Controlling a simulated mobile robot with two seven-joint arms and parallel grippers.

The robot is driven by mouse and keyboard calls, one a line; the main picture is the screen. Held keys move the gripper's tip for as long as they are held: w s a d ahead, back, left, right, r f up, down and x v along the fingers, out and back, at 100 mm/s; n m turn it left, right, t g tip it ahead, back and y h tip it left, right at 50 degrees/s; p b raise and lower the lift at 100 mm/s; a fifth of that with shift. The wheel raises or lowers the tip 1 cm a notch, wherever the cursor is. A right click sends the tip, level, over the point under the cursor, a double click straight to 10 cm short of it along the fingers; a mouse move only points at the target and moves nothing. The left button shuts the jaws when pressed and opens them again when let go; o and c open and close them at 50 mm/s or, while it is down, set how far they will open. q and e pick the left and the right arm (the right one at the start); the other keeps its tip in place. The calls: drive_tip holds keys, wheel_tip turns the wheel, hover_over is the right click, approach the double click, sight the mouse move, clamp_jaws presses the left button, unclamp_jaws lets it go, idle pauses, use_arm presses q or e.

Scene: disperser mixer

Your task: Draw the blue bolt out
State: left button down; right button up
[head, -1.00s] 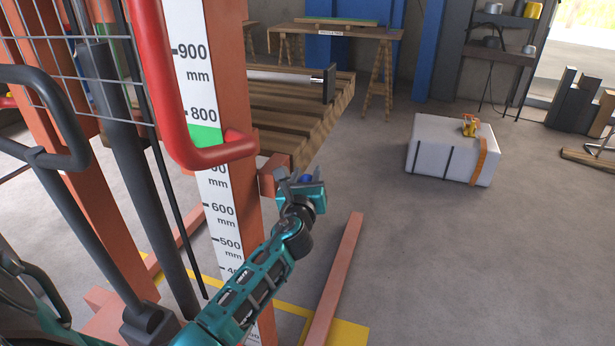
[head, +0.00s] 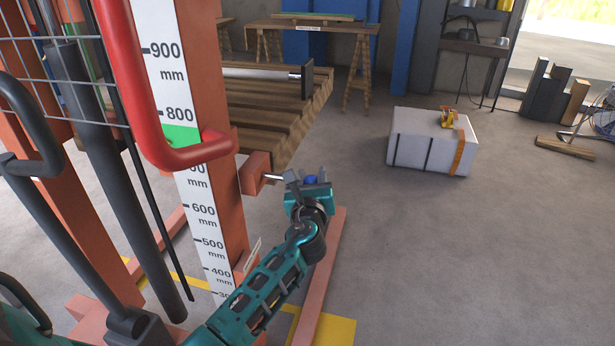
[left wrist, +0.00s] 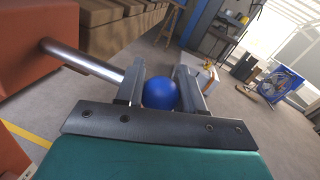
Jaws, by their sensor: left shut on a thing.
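The blue bolt has a round blue knob (head: 311,179) and a bare metal rod (head: 273,176). My left gripper (head: 308,183) is shut on the knob, to the right of the orange bracket (head: 254,172) on the post. In the left wrist view the blue knob (left wrist: 160,93) sits between the two fingers of the left gripper (left wrist: 159,84). The metal rod (left wrist: 85,64) runs up and left from it to the orange bracket (left wrist: 28,35). I cannot tell whether the rod's far end is still inside the bracket. My right gripper is not in view.
The orange post carries a millimetre scale (head: 196,190) and a red handle (head: 180,154) close to my left arm. A wooden pallet (head: 285,112) lies behind the bracket. A white box (head: 410,148) stands on the floor at right. Open floor lies around it.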

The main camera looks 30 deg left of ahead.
use_arm(q)
drive_tip(key=c, duration=0.7)
unclamp_jaws()
drive_tip(key=shift+d, duration=0.25)
drive_tip(key=p+v, duration=0.1)
drive_tip(key=v, duration=1.1)
drive_tip(key=shift+s+d+r+p, duration=0.1)
drive_tip(key=shift+s+d+p, duration=0.1)
drive_tip(key=shift+s+p, duration=0.15)
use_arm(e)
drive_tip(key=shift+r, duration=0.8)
